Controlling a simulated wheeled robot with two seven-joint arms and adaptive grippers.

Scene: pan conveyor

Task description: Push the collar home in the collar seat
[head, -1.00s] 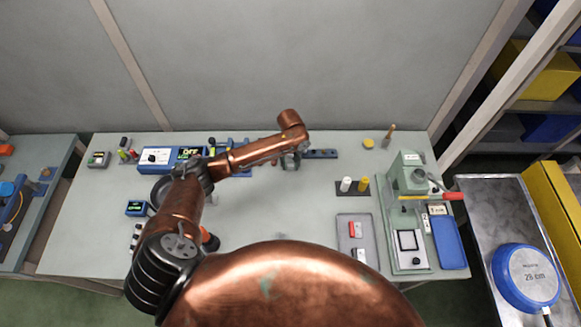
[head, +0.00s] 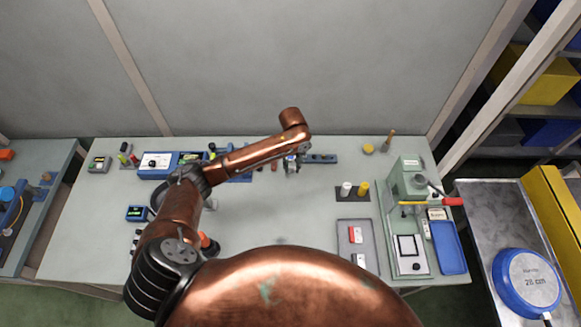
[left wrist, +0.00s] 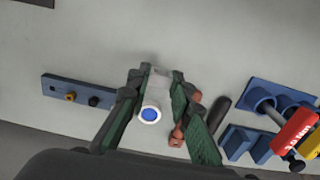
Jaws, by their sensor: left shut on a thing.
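My left gripper (left wrist: 153,82) is shut on a pale grey piece (left wrist: 158,82) with a round blue face (left wrist: 151,114). In the head view the left gripper (head: 292,164) is small and low near the back middle of the bench, beside a dark blue strip. I cannot tell from the frames whether the held piece is the collar, or which part is the collar seat. A copper-coloured part (left wrist: 177,134) shows beside the gripper's right finger in the left wrist view. My right gripper is not in view.
The blue strip (left wrist: 58,85) bears a brass and a black knob. Blue holders (left wrist: 238,142) with red and yellow handled tools stand to the right. A green press (head: 408,180), a grey tray (head: 347,232) and a blue tray (head: 447,246) are at the bench's right. The middle is clear.

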